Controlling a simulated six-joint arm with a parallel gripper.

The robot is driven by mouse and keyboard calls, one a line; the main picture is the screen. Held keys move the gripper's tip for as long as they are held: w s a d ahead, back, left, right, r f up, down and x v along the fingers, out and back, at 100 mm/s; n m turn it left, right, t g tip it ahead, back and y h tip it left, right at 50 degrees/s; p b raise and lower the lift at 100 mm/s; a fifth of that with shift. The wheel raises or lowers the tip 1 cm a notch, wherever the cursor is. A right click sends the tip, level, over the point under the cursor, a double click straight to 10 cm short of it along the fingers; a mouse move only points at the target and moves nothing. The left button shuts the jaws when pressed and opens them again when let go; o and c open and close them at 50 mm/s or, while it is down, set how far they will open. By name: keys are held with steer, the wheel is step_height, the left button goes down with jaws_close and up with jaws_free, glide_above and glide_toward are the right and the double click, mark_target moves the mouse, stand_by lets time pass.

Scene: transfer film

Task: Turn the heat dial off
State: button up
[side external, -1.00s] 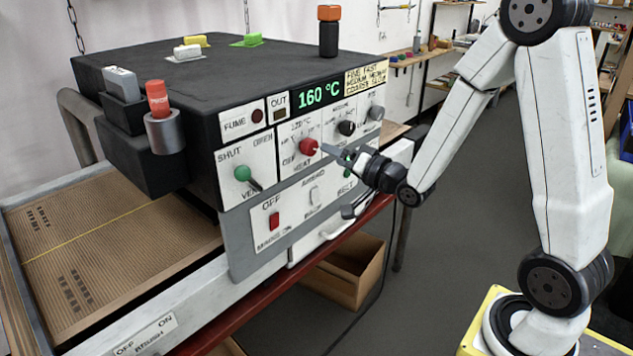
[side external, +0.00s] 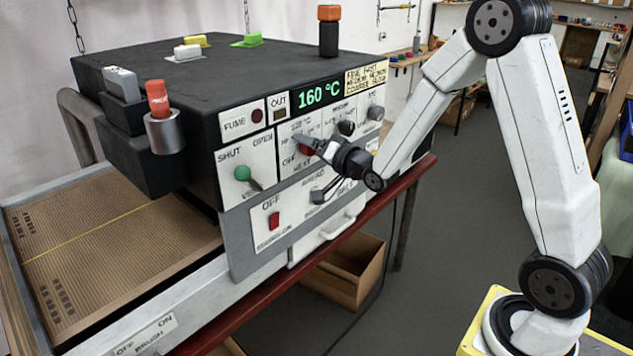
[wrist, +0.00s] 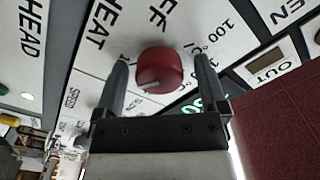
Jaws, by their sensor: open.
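The red heat dial (wrist: 160,70) shows in the wrist view on the white panel, with "HEAT", "OFF" and "100 °C" printed around it. Its white mark lies low on its face, on the side away from the "OFF" lettering. My gripper (wrist: 162,63) is open, with one finger on each side of the dial and a small gap showing on both sides. In the side view, my gripper (side external: 308,146) is at the panel and partly hides the dial (side external: 304,151). I cannot tell whether the fingers touch the panel.
A black knob (side external: 347,128) and a grey knob (side external: 375,112) are right of the dial. The green vent knob (side external: 242,173) is left, and a red switch (side external: 274,220) is below. A white drawer handle (side external: 345,220) sticks out lower down.

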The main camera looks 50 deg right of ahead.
steer(key=shift+w, duration=0.25)
jaws_close()
